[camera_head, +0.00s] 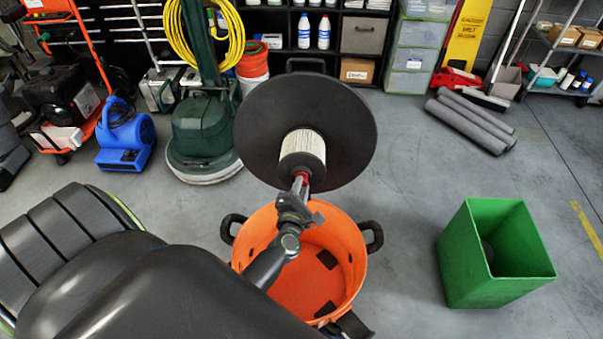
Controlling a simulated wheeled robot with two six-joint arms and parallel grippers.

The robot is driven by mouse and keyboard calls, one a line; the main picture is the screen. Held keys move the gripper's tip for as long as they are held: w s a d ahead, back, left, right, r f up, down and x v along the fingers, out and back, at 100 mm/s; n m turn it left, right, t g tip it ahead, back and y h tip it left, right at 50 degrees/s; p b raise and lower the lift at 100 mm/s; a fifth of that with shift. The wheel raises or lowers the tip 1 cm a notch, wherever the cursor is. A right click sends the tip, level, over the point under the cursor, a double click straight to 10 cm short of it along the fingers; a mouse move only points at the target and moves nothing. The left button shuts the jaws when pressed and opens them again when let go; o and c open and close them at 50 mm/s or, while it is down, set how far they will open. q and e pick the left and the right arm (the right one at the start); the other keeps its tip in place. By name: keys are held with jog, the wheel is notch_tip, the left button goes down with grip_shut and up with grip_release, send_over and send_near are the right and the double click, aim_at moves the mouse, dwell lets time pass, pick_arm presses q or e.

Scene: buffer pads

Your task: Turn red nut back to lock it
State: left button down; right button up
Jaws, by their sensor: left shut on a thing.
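A round black disc (255,128) faces me in the middle of the view, with a ribbed cream-and-black hub (303,147) standing out from its centre. The red nut (301,179) shows as a small bit of red at the near end of the hub, mostly hidden by my gripper. My left gripper (300,188) is shut on the red nut, its arm reaching up from the lower left. My right gripper is not in view.
An orange bucket (350,265) with black handles stands open below my left gripper. A green bin (470,262) holding something dark is at the right. A green floor machine (203,130) and blue blower (125,135) stand left; grey rolls (470,125) lie right. Floor between is clear.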

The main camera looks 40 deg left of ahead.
pick_arm(q)
jog(key=shift+r+m+g+h+p, duration=0.15)
jog(key=shift+m+g+h+p, duration=0.2)
jog(key=shift+m+p, duration=2)
jog(key=shift+r+m+g+h+p, duration=0.1)
jog(key=shift+m+g+h+p, duration=0.2)
jog(key=shift+m+p, duration=2)
jog(key=c, duration=1.3)
grip_release()
jog(key=shift+o, duration=0.2)
